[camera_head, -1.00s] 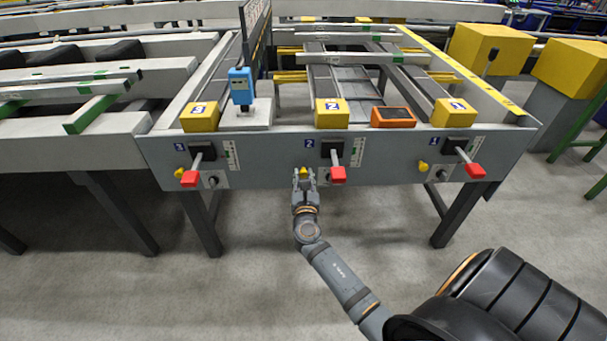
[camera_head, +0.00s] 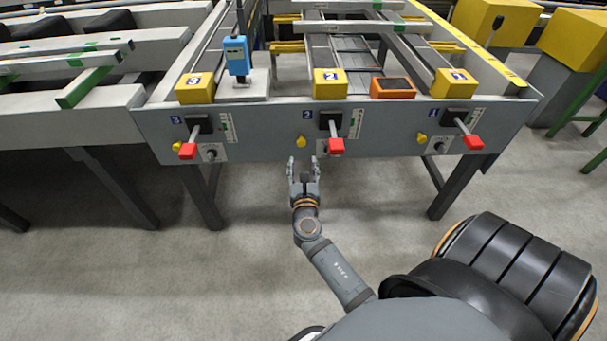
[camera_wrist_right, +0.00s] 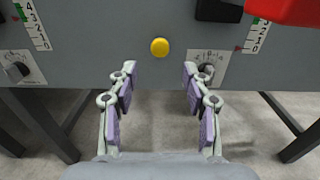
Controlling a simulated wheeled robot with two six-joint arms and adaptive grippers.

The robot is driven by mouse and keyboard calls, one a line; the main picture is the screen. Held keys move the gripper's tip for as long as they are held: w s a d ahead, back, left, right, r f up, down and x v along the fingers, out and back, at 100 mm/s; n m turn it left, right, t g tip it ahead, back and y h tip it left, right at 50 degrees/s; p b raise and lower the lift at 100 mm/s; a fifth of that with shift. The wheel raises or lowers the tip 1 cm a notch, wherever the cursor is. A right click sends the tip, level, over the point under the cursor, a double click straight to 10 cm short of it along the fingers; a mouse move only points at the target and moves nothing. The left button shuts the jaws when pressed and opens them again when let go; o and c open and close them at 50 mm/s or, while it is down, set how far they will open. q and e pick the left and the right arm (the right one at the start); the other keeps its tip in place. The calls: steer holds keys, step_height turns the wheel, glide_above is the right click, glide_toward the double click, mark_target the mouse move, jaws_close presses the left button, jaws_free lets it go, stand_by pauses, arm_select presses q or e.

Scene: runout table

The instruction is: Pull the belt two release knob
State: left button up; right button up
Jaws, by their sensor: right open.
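The belt two release knob is a small yellow knob (camera_head: 301,141) on the grey front panel, left of the red-tipped lever (camera_head: 336,146) under the blue 2 label. In the right wrist view the yellow knob (camera_wrist_right: 159,47) shows ahead of the fingertips, near the middle. My right gripper (camera_head: 304,161) is open and empty, just below and in front of the knob, apart from it. Its two fingers (camera_wrist_right: 157,85) stand wide apart in the wrist view. My left gripper is not in view.
Similar yellow knobs sit beside lever 3 (camera_head: 187,151) and lever 1 (camera_head: 473,142). A black dial (camera_wrist_right: 207,71) is close to the right finger in the wrist view. Yellow boxes, a blue device (camera_head: 237,56) and an orange box (camera_head: 392,88) stand on the panel's top. The floor in front is clear.

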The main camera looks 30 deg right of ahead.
steer(key=v, duration=0.5)
steer(key=shift+s, duration=0.2)
